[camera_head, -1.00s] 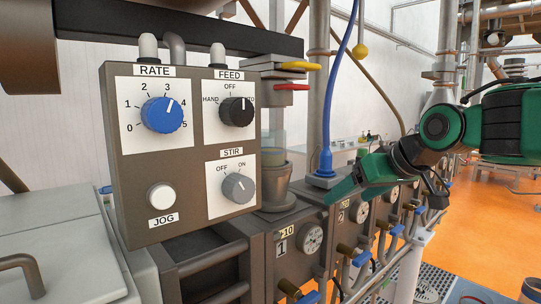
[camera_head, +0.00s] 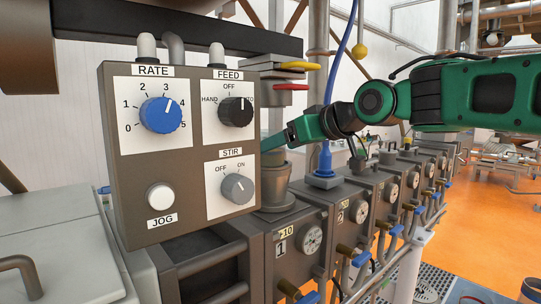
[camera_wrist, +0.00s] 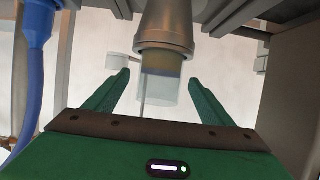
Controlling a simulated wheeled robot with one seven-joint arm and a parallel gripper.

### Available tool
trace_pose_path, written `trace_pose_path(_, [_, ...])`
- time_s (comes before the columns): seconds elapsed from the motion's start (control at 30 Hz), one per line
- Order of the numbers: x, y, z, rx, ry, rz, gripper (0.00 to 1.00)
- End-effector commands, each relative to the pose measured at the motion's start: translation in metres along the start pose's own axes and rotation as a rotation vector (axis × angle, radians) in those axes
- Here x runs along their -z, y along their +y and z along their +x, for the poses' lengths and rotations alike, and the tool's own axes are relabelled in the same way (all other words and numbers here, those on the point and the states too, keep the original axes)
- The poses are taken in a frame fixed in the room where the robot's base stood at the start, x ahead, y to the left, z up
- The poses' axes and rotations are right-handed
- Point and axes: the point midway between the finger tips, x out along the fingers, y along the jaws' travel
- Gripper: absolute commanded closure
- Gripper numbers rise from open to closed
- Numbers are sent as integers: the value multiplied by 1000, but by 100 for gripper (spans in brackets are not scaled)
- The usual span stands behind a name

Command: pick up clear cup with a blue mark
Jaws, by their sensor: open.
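The clear cup (camera_wrist: 158,92) shows in the wrist view, pale and see-through with a yellowish band at its end against a grey metal fitting (camera_wrist: 165,30). My gripper (camera_wrist: 156,88) is open, with one green finger on each side of the cup and visible gaps to both. In the head view my gripper (camera_head: 272,142) reaches left above the grey metal cylinder (camera_head: 277,185), its tip partly hidden by the control box. The cup is mostly hidden there.
The control box (camera_head: 185,150) with knobs stands close at the left. A blue hose (camera_head: 326,150) comes down near my arm, and also shows in the wrist view (camera_wrist: 38,60). A row of machines with gauges (camera_head: 311,240) runs below. Orange floor is open at the right.

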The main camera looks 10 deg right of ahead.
Motion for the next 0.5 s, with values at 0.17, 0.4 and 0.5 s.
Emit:
trace_pose_path(0.17, [-3, 0, 23, 3, -3, 1, 24])
trace_pose_path(0.4, [-2, 1, 46, 1, -1, 0, 24])
trace_pose_path(0.5, [-2, 1, 46, 0, -1, 0, 24])
